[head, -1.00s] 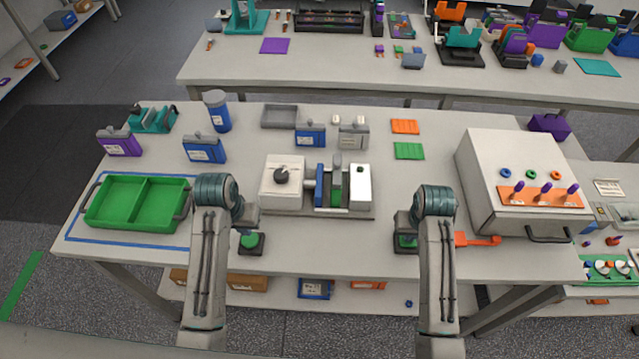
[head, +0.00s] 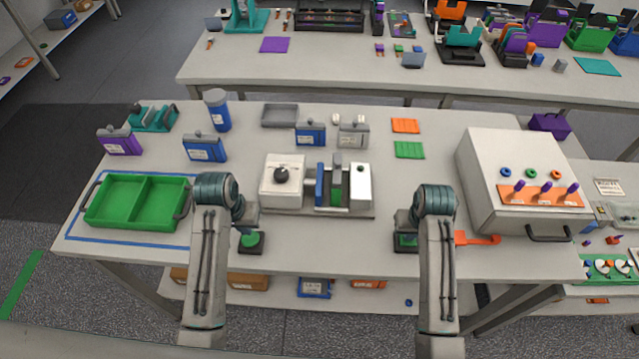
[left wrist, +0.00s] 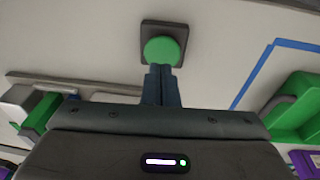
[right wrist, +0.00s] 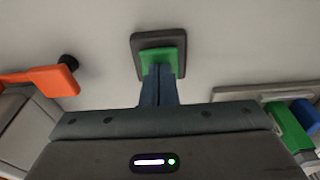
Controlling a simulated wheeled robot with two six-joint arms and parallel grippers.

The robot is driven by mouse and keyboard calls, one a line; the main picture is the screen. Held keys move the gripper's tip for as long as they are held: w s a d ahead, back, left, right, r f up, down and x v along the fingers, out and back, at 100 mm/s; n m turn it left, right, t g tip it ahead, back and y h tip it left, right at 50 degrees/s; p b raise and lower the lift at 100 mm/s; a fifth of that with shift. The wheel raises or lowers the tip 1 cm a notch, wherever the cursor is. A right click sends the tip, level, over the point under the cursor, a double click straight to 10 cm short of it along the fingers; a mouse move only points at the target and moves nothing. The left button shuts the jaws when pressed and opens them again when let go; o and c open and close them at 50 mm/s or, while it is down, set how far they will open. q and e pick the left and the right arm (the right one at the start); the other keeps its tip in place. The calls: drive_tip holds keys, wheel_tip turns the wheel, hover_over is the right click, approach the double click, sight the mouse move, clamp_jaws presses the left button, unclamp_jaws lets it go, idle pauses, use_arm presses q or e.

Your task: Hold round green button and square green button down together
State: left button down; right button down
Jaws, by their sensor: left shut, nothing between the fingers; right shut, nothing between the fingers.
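The round green button (head: 251,240) sits on a dark square base near the table's front edge. In the left wrist view the button (left wrist: 162,50) shows just past my shut left fingertips (left wrist: 161,70), which overlap its near edge. The square green button (head: 406,241) sits on a similar base further right. In the right wrist view my shut right fingertips (right wrist: 158,70) overlap the near part of the square button (right wrist: 160,55). Both grippers are empty. The fingertips appear to be at the buttons; how far either button is pressed cannot be told.
A fixture with white blocks, a blue plate and a green piece (head: 336,186) stands between the arms. A green tray (head: 135,202) lies left. An orange handle (head: 478,239) and a large white box (head: 515,160) are right of my right gripper. Table between the buttons is clear.

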sight(250, 238)
use_arm(q)
drive_tip(key=shift+f, duration=0.15)
use_arm(e)
drive_tip(key=shift+s+f, duration=0.1)
drive_tip(key=shift+f, duration=0.05)
use_arm(q)
drive_tip(key=shift+f, duration=1.65)
idle(0.4)
use_arm(e)
drive_tip(key=shift+r, duration=0.2)
idle(3.1)
wheel_tip(250, 238, up, 7)
idle(0.6)
use_arm(q)
drive_tip(key=shift+r, duration=3.55)
use_arm(e)
drive_tip(key=shift+f, duration=0.1)
